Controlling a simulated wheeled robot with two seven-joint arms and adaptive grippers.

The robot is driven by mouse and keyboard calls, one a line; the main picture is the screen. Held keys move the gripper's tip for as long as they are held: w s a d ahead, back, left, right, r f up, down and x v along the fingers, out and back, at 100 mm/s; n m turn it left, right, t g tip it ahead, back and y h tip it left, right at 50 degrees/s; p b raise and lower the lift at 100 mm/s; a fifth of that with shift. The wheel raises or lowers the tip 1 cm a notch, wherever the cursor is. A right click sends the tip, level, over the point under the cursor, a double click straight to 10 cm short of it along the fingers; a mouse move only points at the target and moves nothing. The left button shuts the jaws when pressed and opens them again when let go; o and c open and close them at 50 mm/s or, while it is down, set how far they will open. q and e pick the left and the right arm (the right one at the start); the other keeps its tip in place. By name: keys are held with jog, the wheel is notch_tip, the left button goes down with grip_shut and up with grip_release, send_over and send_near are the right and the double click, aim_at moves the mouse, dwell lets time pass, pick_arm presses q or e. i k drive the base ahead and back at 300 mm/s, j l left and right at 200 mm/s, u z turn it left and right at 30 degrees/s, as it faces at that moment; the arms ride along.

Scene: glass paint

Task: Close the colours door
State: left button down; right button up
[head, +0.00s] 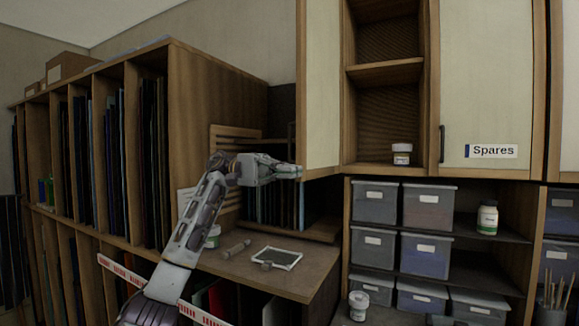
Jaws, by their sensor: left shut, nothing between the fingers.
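A cream door with a wooden edge (322,85) stands open at the left of the upper cabinet. No label shows on it, so I cannot read whether it is the colours door. The compartment beside it (388,110) is open to view, with a small white-lidded jar (402,153) on its floor. My left gripper (297,171) is shut and empty, its tips at the lower left corner of the open door. I cannot tell whether they touch it. My right gripper is out of view.
A closed door labelled Spares (487,85) with a dark handle is to the right. Grey bins (374,203) fill the shelves below. A wooden rack (215,100) of sheets stands at left. A bench (290,280) holds a small framed pane (276,258).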

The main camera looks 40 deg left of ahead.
aim_at(320, 39)
jog(key=i+j, duration=0.15)
jog(key=j, duration=0.2)
jog(key=i+j, duration=0.15)
jog(key=j, duration=0.25)
jog(key=i+j, duration=0.15)
jog(key=j, duration=0.2)
